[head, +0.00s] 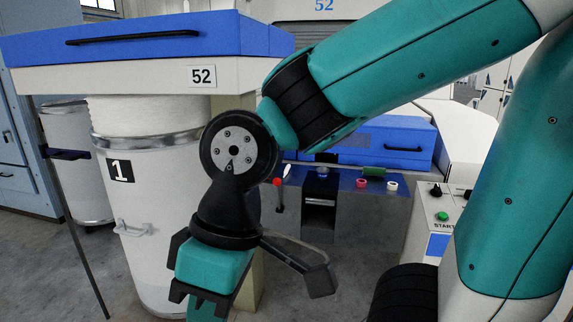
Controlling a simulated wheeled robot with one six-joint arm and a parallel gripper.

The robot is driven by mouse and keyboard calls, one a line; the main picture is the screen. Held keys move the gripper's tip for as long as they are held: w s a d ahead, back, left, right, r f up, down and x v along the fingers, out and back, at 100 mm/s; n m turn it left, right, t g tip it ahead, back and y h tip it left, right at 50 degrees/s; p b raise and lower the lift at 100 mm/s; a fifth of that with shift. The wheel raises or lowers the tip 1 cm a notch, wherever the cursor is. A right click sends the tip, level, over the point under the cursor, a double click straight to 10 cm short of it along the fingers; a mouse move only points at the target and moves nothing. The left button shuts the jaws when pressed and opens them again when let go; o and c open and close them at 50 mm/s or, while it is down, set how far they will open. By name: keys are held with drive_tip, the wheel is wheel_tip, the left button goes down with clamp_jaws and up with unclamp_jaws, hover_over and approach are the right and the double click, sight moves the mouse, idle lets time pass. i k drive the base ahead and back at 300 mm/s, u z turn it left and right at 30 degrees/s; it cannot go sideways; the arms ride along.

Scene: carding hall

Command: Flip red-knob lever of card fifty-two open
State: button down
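The lever with a small red knob (277,182) stands on the blue panel (340,205) at the picture's middle, just right of my wrist. Its thin stem runs down below the knob. My gripper (208,300) hangs low in front of the white can, below and left of the red knob and apart from it in the picture. Its fingertips are cut off or hidden at the bottom edge, so its opening does not show.
A white can marked 1 (160,215) stands behind my gripper at the left. Other small knobs, pink (361,183) and white (392,186), are right of the lever. A control box with a green START button (442,216) stands further right. Grey floor shows at the lower left.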

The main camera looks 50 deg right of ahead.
sight(278, 196)
drive_tip(key=z, duration=0.7)
drive_tip(key=i, duration=1.75)
drive_tip(key=z, duration=0.7)
